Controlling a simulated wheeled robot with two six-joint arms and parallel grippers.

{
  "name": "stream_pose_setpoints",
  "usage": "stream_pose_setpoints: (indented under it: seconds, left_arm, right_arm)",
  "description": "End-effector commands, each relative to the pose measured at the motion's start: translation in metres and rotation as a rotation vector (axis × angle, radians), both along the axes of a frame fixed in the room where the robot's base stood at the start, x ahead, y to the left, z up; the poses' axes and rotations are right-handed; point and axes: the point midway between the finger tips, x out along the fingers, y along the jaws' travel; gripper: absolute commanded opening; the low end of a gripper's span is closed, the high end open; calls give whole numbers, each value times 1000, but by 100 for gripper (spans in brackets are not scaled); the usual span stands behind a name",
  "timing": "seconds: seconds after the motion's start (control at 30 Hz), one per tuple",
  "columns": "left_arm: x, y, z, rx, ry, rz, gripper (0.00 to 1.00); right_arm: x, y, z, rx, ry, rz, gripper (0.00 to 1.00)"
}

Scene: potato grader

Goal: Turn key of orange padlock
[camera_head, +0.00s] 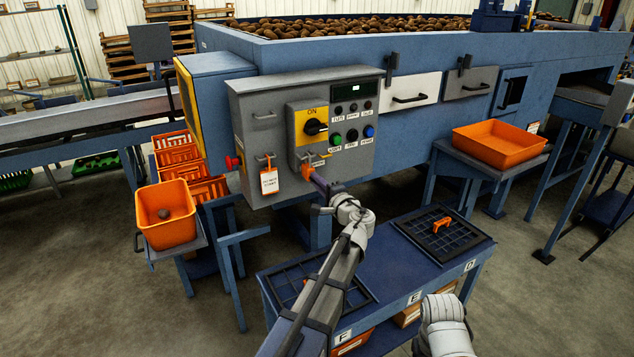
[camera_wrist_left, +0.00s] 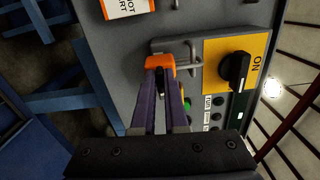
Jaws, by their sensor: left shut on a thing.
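The orange padlock (camera_head: 305,172) hangs by its shackle from the hasp under the ON switch on the grey control box. In the left wrist view the padlock (camera_wrist_left: 160,61) is just past my fingertips, with its shackle to the right. My left gripper (camera_head: 315,181) reaches the lower end of the padlock. Its two purple fingers are closed on a small dark piece, seemingly the key (camera_wrist_left: 160,77), which they mostly hide. I cannot tell how far the key is turned. Only a white part of my right arm shows at the bottom right; its gripper is out of view.
A black rotary switch (camera_head: 316,127) is above the padlock. A white-and-orange tag (camera_head: 270,182) hangs to the left. A blue table (camera_head: 385,263) stands below with black trays and an orange piece (camera_head: 442,225). An orange bin (camera_head: 166,232) stands left.

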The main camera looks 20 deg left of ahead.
Motion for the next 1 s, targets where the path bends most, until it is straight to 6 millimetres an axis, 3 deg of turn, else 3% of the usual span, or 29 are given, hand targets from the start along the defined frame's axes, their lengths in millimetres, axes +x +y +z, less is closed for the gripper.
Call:
stream_pose_setpoints:
  seconds: [0.73,0.77,1.0]
  left_arm:
    - [0,0,0,-46,-60,0,0]
    - [0,0,0,-46,-60,0,13]
    - [0,0,0,-45,-59,0,40]
  right_arm:
    - [0,0,0,0,0,0,50]
    - [0,0,0,0,0,0,50]
    - [0,0,0,0,0,0,50]
